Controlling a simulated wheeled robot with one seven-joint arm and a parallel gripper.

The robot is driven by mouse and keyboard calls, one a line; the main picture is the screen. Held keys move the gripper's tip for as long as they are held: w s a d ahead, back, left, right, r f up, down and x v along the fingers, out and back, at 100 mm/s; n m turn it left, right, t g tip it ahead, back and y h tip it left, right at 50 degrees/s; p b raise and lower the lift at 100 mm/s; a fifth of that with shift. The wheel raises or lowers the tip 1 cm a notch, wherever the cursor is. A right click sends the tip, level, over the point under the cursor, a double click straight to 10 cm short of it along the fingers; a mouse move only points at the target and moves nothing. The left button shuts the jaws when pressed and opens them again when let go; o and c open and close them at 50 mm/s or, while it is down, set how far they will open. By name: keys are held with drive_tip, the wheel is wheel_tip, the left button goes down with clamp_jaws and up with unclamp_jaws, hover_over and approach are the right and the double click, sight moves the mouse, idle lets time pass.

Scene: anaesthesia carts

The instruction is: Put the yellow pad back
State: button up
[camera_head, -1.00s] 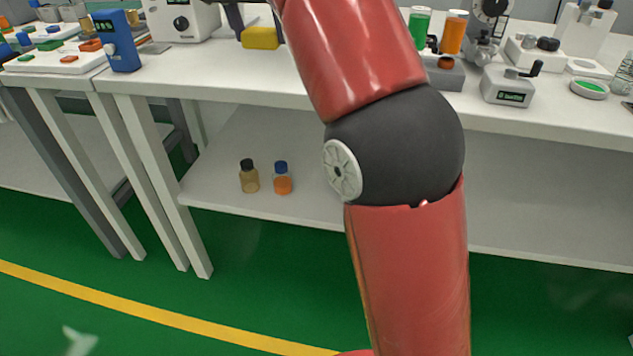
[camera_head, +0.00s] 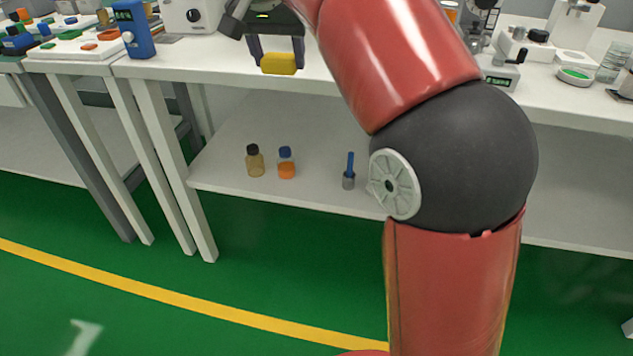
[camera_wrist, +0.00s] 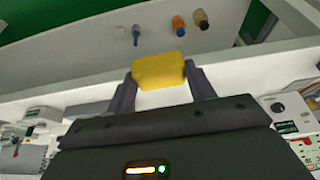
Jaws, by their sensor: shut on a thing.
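The yellow pad (camera_head: 279,64) is a small yellow block held between the two fingers of my gripper (camera_head: 278,52). In the head view it is near the front edge of the white bench, and I cannot tell how high above the top it is. In the wrist view my gripper (camera_wrist: 160,82) is shut on the pad (camera_wrist: 158,70), with one dark finger at each side. Behind the pad in that view are the bench edge and the lower shelf.
The white bench (camera_head: 225,73) carries a blue device (camera_head: 133,30) at left and instruments at right. My arm hides part of the bench.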

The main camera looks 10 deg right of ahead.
drive_tip(key=d+f+n, duration=0.1)
drive_tip(key=d+f, duration=0.3)
drive_tip(key=f, duration=1)
drive_tip(key=d+f+n+y, duration=0.1)
drive_tip(key=d+f, duration=0.4)
drive_tip(key=f, duration=0.9)
drive_tip(key=d+f+n, duration=0.1)
drive_tip(key=d+f, duration=0.4)
drive_tip(key=f, duration=1)
drive_tip(key=shift+s+d+n, duration=0.25)
drive_tip(key=shift+n, duration=0.05)
